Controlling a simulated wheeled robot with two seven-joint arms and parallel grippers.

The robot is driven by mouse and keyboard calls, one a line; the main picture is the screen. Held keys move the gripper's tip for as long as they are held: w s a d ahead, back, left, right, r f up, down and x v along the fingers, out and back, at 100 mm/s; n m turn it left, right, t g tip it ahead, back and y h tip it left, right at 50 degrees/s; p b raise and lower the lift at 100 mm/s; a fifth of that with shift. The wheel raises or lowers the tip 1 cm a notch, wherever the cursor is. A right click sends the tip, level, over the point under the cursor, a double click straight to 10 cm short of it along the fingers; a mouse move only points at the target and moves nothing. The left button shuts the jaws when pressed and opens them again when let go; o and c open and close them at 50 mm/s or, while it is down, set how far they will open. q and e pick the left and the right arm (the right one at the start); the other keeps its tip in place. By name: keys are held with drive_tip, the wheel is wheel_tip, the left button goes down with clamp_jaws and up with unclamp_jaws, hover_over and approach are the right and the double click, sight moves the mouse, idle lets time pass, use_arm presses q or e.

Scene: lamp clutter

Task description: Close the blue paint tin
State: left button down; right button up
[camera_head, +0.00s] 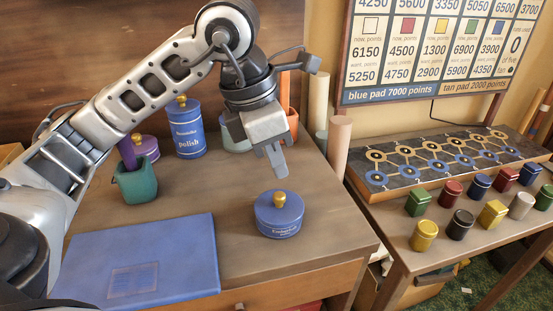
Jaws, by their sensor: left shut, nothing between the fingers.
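A short round blue tin (279,220) stands upright near the front right of the wooden desk. Its blue lid with a gold knob (279,199) rests on top; I cannot tell how tightly it sits. Its gold label is too small to read surely. My left gripper (277,172) is shut and empty, pointing down just above and behind this tin, apart from the knob. A taller blue tin (188,132) with a gold knob and the word "polish" stands at the back left. My right gripper is not in view.
A flat blue folder or book (145,262) lies at the front left. A teal pot (136,182), a purple tin (147,149) and an orange container (290,125) stand behind. A second table (470,248) at right holds a game board and several small coloured pots.

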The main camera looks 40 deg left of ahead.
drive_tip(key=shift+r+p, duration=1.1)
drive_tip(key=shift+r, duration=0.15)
